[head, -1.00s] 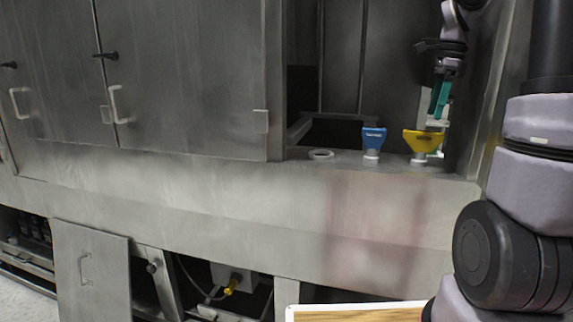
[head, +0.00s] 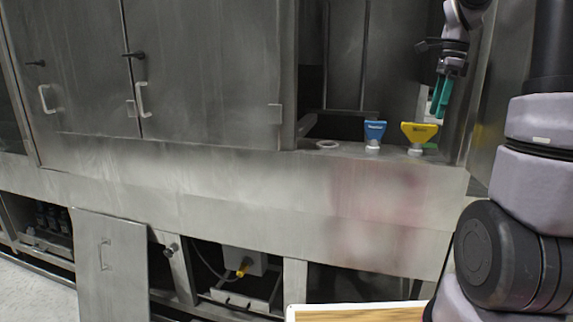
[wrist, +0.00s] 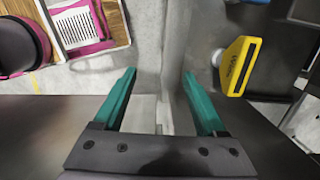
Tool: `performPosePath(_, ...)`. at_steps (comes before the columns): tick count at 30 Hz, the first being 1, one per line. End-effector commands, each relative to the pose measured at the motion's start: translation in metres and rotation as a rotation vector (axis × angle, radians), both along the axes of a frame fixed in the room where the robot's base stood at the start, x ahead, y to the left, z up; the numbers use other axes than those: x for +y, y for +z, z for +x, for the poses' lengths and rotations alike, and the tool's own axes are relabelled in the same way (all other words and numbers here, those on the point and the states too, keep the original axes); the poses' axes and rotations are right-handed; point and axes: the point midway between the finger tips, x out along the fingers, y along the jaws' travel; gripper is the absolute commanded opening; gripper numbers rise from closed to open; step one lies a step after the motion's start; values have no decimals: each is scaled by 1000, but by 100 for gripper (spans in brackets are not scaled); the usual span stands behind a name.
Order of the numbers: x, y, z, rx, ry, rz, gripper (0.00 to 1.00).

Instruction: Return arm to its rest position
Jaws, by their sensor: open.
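My gripper (head: 439,113) is at the upper right of the head view, above the washer's ledge, with its green fingers pointing down. In the wrist view my gripper (wrist: 158,88) has its two green fingers wide apart with nothing between them. The yellow fan-shaped piece (head: 419,132) stands on a white fitting on the ledge, just left of and below the fingers. It also shows in the wrist view (wrist: 240,66), right of the right finger and apart from it.
A blue fan-shaped piece (head: 375,131) and an empty white ring (head: 327,144) sit further left on the ledge (head: 345,152). Closed steel doors (head: 200,75) fill the left. A lower panel (head: 112,265) leans by open bays. A wooden-topped tray (head: 355,313) is at the bottom.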

Motion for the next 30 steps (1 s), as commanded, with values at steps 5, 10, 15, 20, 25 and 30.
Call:
performPosePath(5, 7, 5, -6, -27, 50, -2, 74)
performPosePath(10, 16, 10, -14, -61, 119, -7, 74)
performPosePath(15, 30, 19, -27, -116, 224, -18, 74)
performPosePath(20, 50, 28, -48, -196, 380, -41, 74)
performPosePath(25, 78, 38, -81, -317, 616, -90, 74)
performPosePath(30, 114, 41, -131, -485, 951, -200, 74)
